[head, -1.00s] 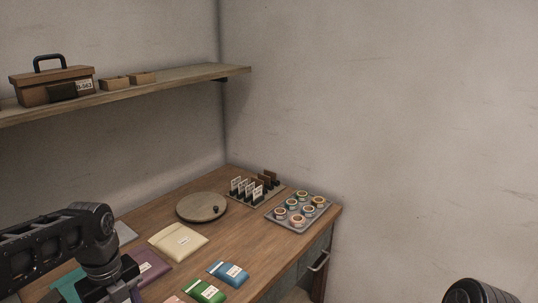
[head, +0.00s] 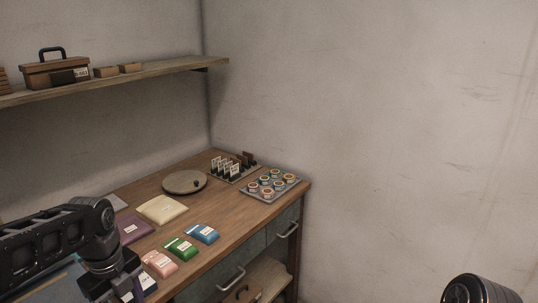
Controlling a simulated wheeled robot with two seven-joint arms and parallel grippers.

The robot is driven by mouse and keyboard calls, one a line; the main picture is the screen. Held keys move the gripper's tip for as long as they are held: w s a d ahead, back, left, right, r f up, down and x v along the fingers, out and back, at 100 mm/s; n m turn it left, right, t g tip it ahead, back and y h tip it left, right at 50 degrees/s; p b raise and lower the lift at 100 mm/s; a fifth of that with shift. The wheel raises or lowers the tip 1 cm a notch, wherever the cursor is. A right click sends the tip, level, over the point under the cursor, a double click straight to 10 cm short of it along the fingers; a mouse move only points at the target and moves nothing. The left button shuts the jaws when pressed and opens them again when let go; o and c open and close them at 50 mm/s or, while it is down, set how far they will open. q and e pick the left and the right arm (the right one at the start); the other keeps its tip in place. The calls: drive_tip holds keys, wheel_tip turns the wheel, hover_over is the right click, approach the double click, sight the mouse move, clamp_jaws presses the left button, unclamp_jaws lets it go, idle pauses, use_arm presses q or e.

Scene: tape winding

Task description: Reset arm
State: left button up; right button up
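My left arm comes in from the left, and its gripper (head: 128,288) points down at the lower left, over the near part of the wooden desk (head: 221,233). Its fingertips are cut off or hidden at the bottom edge, so its opening does not show. Of my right arm only a dark rounded link shows at the bottom right corner; the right gripper is out of view. On the desk lie a cream packet (head: 162,209), a purple packet (head: 134,229), a blue packet (head: 203,234), a green packet (head: 181,249) and a pink packet (head: 160,264).
A round turntable (head: 185,182), a rack of label cards (head: 229,168) and a tray of tape rolls (head: 289,187) stand at the desk's far end. A shelf (head: 170,70) above holds a brown toolbox (head: 54,74) and small boxes (head: 118,70). Drawers (head: 259,245) are below.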

use_arm(q)
drive_tip(key=w+d+f+n+t+h, duration=0.1)
drive_tip(key=w+d+f+n+t, duration=0.35)
drive_tip(key=w+n, duration=0.45)
drive_tip(key=s+d+f+n+h, duration=0.2)
drive_tip(key=d+f+n, duration=0.85)
drive_tip(key=f, duration=0.45)
drive_tip(key=s+d+f+n+g, duration=0.2)
drive_tip(key=s+d+f, duration=0.3)
drive_tip(key=s+f, duration=0.3)
drive_tip(key=s+d+f+n+g+h, duration=0.1)
drive_tip(key=s+d+f+n, duration=0.3)
drive_tip(key=s+f, duration=0.5)
drive_tip(key=s+d+g, duration=0.1)
drive_tip(key=s, duration=0.4)
drive_tip(key=shift+s, duration=0.3)
